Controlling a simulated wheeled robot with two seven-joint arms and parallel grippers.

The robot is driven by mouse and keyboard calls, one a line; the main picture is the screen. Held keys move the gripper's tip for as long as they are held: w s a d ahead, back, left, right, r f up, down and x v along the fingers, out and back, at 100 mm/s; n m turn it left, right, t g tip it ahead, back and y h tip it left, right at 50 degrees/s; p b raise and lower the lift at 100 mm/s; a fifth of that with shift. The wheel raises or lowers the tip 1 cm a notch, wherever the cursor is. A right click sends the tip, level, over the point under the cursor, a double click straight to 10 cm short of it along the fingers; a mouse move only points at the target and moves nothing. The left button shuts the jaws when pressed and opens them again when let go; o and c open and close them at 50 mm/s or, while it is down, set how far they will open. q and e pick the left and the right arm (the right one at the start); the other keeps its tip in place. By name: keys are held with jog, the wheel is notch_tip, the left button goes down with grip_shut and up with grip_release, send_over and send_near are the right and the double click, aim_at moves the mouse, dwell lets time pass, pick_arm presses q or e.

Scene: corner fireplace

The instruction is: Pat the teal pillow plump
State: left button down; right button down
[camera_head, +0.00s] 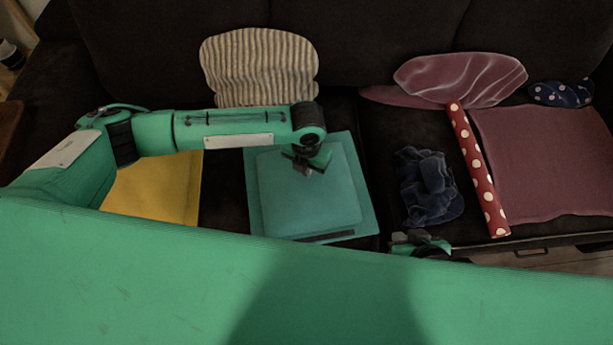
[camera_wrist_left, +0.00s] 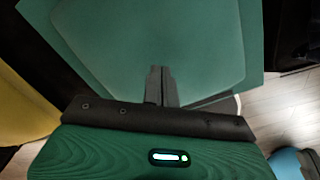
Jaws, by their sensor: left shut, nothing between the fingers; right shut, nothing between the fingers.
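The teal pillow (camera_head: 315,205) lies flat on the dark sofa seat, a square with a raised middle and a flat border. It fills much of the left wrist view (camera_wrist_left: 205,40). My left gripper (camera_head: 303,169) is shut and empty, over the pillow's upper part; in the left wrist view its fingertips (camera_wrist_left: 161,70) show against the teal surface. I cannot tell whether they touch it. My right gripper (camera_head: 420,241) is shut and empty, low in the head view, right of the pillow and apart from it. Part of it is hidden behind my green body.
A striped cushion (camera_head: 258,68) leans on the sofa back. A yellow cushion (camera_head: 155,190) lies left of the pillow. To the right are a crumpled navy cloth (camera_head: 428,187), a red polka-dot roll (camera_head: 478,170), a mauve cloth (camera_head: 550,160), a pink cushion (camera_head: 460,78) and a navy patterned item (camera_head: 561,94).

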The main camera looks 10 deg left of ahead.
pick_arm(q)
jog(key=shift+f, duration=0.1)
jog(key=shift+f+b, duration=0.55)
jog(key=shift+f, duration=0.7)
jog(key=shift+w+d+r+p, duration=0.15)
jog(key=shift+d+r+p, duration=0.3)
jog(key=shift+d+r, duration=0.05)
jog(key=shift+w+d+r+p, duration=0.15)
jog(key=shift+d+r+p, duration=0.3)
jog(key=shift+d, duration=0.05)
jog(key=shift+w+d+r+p, duration=0.25)
jog(key=shift+d+r+p, duration=0.2)
jog(key=shift+d, duration=0.25)
jog(key=shift+f, duration=0.1)
